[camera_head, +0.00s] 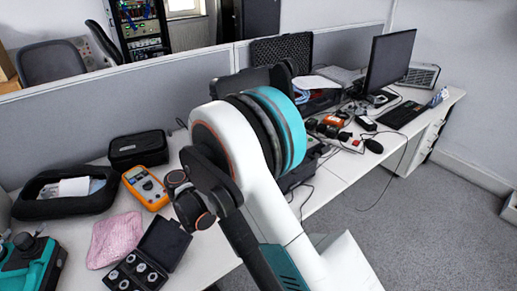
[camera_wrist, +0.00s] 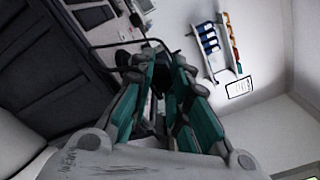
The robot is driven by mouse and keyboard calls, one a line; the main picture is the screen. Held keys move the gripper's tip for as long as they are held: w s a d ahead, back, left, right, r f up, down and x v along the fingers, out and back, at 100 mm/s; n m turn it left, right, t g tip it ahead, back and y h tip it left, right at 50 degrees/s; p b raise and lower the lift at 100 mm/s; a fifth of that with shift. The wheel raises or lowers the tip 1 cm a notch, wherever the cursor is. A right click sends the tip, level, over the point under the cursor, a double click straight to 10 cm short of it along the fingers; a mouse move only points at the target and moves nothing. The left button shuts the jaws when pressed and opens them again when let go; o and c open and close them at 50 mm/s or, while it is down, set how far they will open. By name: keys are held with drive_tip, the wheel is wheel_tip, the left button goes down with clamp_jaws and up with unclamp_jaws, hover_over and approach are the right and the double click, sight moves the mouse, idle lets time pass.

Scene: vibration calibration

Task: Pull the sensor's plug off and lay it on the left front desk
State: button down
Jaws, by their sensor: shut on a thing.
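My gripper (camera_wrist: 152,62) shows in the wrist view, its two teal-and-grey fingers drawn together around a small dark piece, which I take to be the plug. The piece is mostly hidden between the fingers. A thin black cable (camera_wrist: 118,44) runs from the left to the fingertips. In the head view my white and teal arm hides the gripper and whatever is in front of it. I cannot make out the sensor, nor whether the plug is still joined to it. The left front part of the desk (camera_head: 200,250) is white and holds several items.
On the desk's left side are a black case (camera_head: 138,149), an open black pouch (camera_head: 65,190), an orange multimeter (camera_head: 145,187), a pink cloth (camera_head: 115,239), a box of round pieces (camera_head: 148,254) and a teal device (camera_head: 30,264). A monitor (camera_head: 389,60) and loose tools stand right.

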idle(0.4)
drive_tip(key=v, duration=0.3)
drive_tip(key=shift+s+a, duration=0.2)
idle(0.4)
drive_tip(key=a+f+m+g+y+p, duration=0.1)
drive_tip(key=f+g+y, duration=0.2)
drive_tip(key=f+y, duration=0.1)
drive_tip(key=a+f+m+g+y+p, duration=0.1)
drive_tip(key=a+f+g+y, duration=0.1)
drive_tip(key=f+g+y, duration=0.2)
drive_tip(key=a+f+g+y+p, duration=0.1)
drive_tip(key=f+g+y+p, duration=0.1)
drive_tip(key=y, duration=0.4)
drive_tip(key=shift+w+a+f+m+g+y, duration=0.15)
drive_tip(key=shift+f+g, duration=0.1)
drive_tip(key=shift+f, duration=0.2)
drive_tip(key=shift+s+a+f+m+g+y, duration=0.1)
drive_tip(key=shift+f+g, duration=0.1)
drive_tip(key=shift+f, duration=0.25)
drive_tip(key=shift+w+a+f+m+g+y, duration=0.15)
drive_tip(key=shift+f+g, duration=0.1)
drive_tip(key=shift+f, duration=0.2)
wheel_tip(320, 180, down, 3)
drive_tip(key=shift+s+a+r+b, duration=0.1)
drive_tip(key=shift+s+b, duration=0.1)
drive_tip(key=shift+b, duration=0.75)
drive_tip(key=shift+f+b, duration=0.65)
drive_tip(key=shift+f, duration=0.45)
